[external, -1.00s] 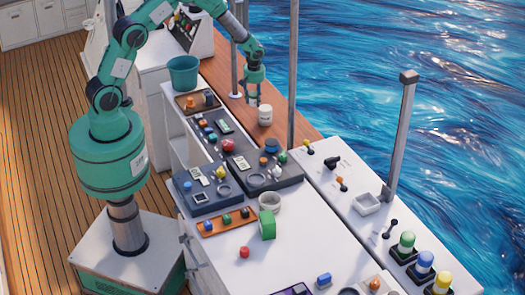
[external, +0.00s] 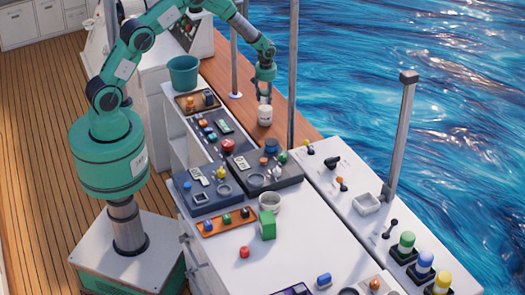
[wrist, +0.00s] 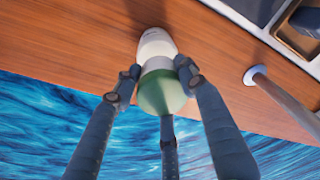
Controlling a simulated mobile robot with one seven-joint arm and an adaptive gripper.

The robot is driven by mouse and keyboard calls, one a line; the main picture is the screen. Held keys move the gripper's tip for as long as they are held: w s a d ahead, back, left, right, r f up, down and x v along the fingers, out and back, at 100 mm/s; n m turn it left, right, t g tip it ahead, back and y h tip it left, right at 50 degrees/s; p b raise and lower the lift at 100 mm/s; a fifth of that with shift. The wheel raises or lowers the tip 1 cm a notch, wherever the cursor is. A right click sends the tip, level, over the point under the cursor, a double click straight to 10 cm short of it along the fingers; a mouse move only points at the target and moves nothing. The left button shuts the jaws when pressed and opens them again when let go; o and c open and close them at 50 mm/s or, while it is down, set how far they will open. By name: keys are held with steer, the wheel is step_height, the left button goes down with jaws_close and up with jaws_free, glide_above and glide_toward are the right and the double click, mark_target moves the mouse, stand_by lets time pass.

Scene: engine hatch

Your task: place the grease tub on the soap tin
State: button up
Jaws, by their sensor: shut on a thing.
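The grease tub appears to be the small white rounded tub (external: 265,117) on the brown wooden ledge in the external view. In the wrist view the tub (wrist: 157,44) shows a white body, with a pale green round part towards the camera. My gripper (external: 264,102) is over the tub, fingers pointing down. I cannot pick out the soap tin with certainty.
A metal post (external: 293,75) rises close to the right of my gripper, and another post (external: 234,50) stands to its left. A green bucket (external: 184,73) and crowded control panels (external: 262,168) lie nearer my base. A small white open dish (external: 367,204) is on the right counter.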

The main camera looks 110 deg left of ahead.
mark_target(266, 102)
steer(key=shift+f, duration=1.55)
steer(key=shift+f, duration=0.2)
steer(key=o, duration=1.3)
steer(key=shift+c, duration=0.2)
steer(key=shift+r, duration=0.2)
steer(key=r, duration=0.8)
steer(key=d+r, duration=0.1)
steer(key=r, duration=0.3)
steer(key=shift+w+d, duration=0.1)
steer(key=shift+w, duration=0.1)
